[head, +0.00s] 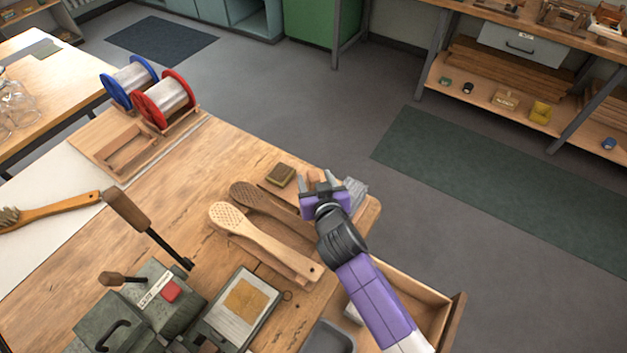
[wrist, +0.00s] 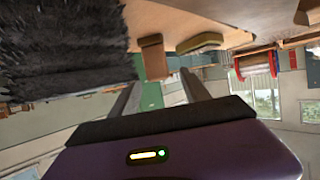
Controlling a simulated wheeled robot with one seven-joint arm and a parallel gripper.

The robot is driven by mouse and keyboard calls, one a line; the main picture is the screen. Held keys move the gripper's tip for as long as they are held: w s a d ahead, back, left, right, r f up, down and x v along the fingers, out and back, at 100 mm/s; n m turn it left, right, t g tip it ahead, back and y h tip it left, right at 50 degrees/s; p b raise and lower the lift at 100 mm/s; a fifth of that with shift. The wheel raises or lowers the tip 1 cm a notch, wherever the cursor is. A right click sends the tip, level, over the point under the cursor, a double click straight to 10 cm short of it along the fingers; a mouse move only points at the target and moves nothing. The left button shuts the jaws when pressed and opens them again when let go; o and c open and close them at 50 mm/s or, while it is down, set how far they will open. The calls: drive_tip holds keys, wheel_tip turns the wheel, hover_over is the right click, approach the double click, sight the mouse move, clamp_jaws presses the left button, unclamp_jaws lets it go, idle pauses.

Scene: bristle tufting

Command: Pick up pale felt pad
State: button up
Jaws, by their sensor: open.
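My gripper (head: 316,182) is open above the far right corner of the wooden workbench (head: 175,215). In the wrist view its two fingers (wrist: 160,84) are apart with nothing between them. A small brown block (wrist: 152,58) shows just beyond the fingertips in the wrist view; in the head view the gripper mostly hides that spot. I cannot tell whether this block is the pale felt pad. A whitish piece (head: 352,314) in the open drawer is partly hidden by my arm, and I cannot tell what it is either.
A dark block with an olive top (head: 280,174) lies left of my gripper. Grey bristles (head: 356,191) are close on its right. Two wooden brush bodies (head: 262,240) lie nearer. A green machine (head: 150,300) stands front left; the drawer (head: 410,290) is open.

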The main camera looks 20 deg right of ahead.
clamp_jaws()
